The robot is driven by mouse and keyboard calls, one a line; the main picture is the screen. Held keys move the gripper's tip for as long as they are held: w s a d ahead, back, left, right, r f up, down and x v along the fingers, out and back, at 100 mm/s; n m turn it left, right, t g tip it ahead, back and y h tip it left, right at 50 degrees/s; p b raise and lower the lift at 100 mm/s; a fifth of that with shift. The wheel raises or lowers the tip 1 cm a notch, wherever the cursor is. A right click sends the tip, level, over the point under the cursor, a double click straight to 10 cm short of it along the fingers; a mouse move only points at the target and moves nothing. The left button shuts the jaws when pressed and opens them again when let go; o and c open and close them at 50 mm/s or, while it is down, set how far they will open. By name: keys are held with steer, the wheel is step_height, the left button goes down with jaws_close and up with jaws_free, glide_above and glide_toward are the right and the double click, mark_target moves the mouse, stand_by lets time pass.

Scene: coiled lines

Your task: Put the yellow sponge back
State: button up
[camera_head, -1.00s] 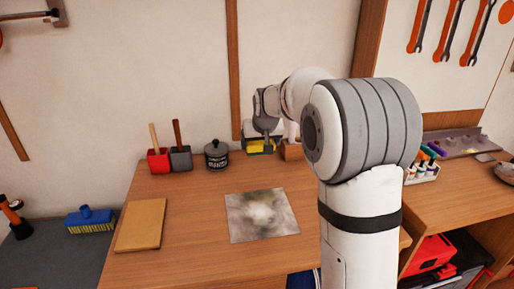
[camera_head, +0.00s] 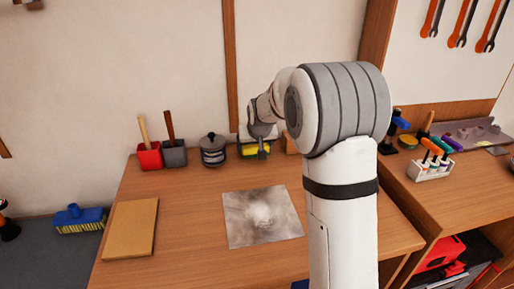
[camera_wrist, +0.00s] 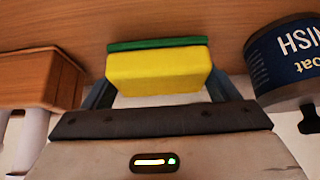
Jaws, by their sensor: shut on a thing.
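The yellow sponge (camera_wrist: 158,72) with a green layer (camera_wrist: 158,43) sits between the two fingers of my gripper (camera_wrist: 160,88) in the wrist view. The fingers are shut on its sides. In the head view the yellow sponge (camera_head: 248,151) shows at the back of the wooden bench (camera_head: 190,210), partly covered by my gripper (camera_head: 262,148). The wrist view shows the sponge close to a wooden surface. I cannot tell whether it touches that surface.
A lidded tin (camera_head: 213,150) stands just left of the sponge, and a wooden block or box (camera_wrist: 40,78) is on its other side. Red (camera_head: 149,156) and grey (camera_head: 173,153) holders stand further left. A stained square sheet (camera_head: 245,237) and a tan board (camera_head: 130,229) lie in front.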

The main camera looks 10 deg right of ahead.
steer(key=shift+s+f, duration=0.1)
steer(key=shift+f, duration=0.3)
steer(key=shift+f, duration=0.15)
steer(key=o, duration=0.9)
